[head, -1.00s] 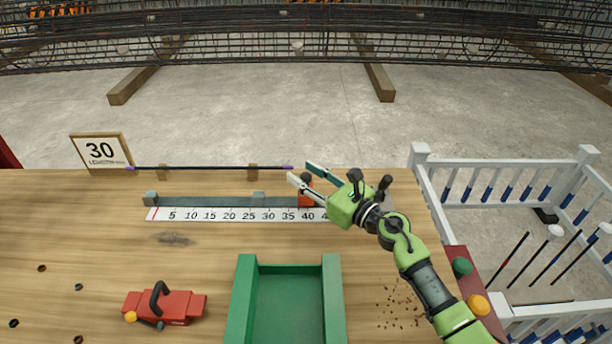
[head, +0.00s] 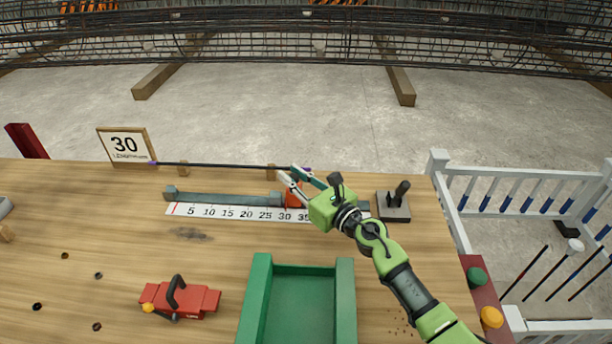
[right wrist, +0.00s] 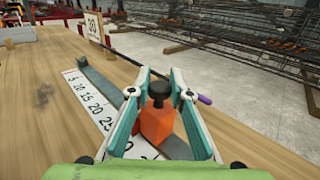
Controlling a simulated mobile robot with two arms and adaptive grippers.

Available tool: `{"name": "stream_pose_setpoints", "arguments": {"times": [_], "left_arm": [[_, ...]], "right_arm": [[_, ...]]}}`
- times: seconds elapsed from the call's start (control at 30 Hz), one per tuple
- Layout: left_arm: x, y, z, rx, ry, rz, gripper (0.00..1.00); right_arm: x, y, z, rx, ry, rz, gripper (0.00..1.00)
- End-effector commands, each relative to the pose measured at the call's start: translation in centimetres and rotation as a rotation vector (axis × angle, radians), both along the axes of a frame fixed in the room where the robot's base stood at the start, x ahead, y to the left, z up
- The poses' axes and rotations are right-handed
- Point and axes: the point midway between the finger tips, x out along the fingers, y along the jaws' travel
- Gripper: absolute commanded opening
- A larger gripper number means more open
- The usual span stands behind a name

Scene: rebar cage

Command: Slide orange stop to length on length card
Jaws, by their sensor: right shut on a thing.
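The orange stop (head: 294,196) sits on the grey rail (head: 225,198) behind the white number scale (head: 235,212). In the head view it is close to the 30 mark, seemingly a little to its right; the exact reading is hard to tell. My right gripper (head: 290,177) is shut on the stop. In the right wrist view the orange block (right wrist: 158,122) with its dark knob is between the two fingers, just past the 25. The length card (head: 125,145) reads 30 and stands at the table's back left. My left gripper is out of view.
A thin dark rod (head: 230,165) lies along the back edge, behind the rail. A grey block with a black lever (head: 396,203) is right of my gripper. A green tray (head: 258,300) and a red tool (head: 180,299) are in front.

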Motion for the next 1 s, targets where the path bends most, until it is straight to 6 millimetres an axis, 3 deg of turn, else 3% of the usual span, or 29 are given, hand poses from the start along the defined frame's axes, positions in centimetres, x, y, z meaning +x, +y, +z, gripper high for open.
{"name": "stream_pose_setpoints", "arguments": {"times": [0.2,0.23,0.3,0.7,1.0], "left_arm": [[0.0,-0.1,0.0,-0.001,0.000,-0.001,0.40],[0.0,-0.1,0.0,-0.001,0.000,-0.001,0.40],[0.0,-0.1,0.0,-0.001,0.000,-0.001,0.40],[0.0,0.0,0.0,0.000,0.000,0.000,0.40],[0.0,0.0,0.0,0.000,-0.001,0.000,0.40]], "right_arm": [[-0.2,0.4,0.1,0.002,-0.001,0.007,0.00],[-0.2,0.4,0.1,0.002,-0.001,0.008,0.24],[-0.2,0.4,0.1,0.002,-0.001,0.007,0.37],[-0.4,-0.1,0.0,-0.001,-0.002,0.004,0.37],[-3.2,-2.8,-0.1,-0.002,-0.002,0.006,0.37]]}}
